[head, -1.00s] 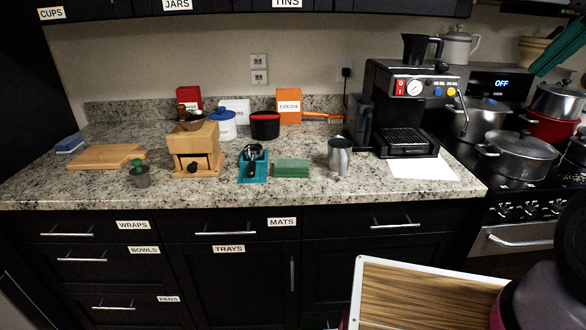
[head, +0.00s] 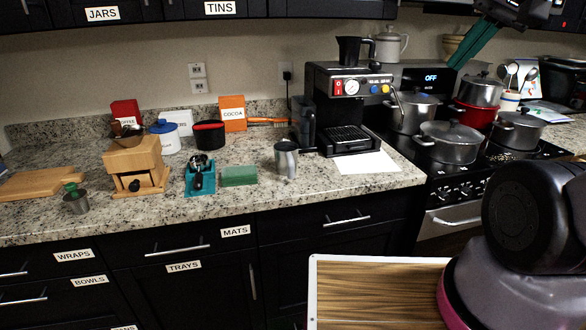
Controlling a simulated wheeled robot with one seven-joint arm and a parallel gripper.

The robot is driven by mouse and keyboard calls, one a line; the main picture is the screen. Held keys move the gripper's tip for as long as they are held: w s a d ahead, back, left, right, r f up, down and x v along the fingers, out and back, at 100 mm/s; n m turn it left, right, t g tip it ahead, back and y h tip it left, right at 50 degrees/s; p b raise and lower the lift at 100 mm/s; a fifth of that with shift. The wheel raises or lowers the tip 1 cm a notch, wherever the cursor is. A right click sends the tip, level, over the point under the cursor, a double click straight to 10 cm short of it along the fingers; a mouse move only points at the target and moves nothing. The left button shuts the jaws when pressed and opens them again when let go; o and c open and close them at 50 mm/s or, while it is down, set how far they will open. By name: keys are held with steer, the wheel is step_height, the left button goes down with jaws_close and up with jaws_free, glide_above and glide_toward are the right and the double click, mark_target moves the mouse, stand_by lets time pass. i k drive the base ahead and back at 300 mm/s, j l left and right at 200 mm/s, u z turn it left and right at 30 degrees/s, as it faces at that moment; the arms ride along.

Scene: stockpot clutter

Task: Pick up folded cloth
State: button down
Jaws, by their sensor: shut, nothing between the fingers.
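The folded cloth (head: 239,176) is a green, layered, flat block. It lies near the front edge of the granite counter, between a teal stand with a black-handled tool and a grey mug. My gripper (head: 458,64) shows at the upper right of the head view, with long teal fingers slanting down and left. It is shut and empty, high above the stove side and well away from the cloth. Nothing covers the cloth in this view.
The teal stand (head: 200,177) is close left of the cloth and the grey mug (head: 286,158) close right. A coffee machine (head: 349,110) stands farther right. Pots (head: 449,142) crowd the stove. A wooden grinder (head: 136,164) stands left. The counter in front of the cloth is clear.

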mark_target(240, 175)
steer(key=j+u, duration=0.4)
steer(key=i+j+u, duration=0.1)
steer(key=u, duration=0.25)
steer(key=i+j+u, duration=0.15)
steer(key=j+u, duration=0.25)
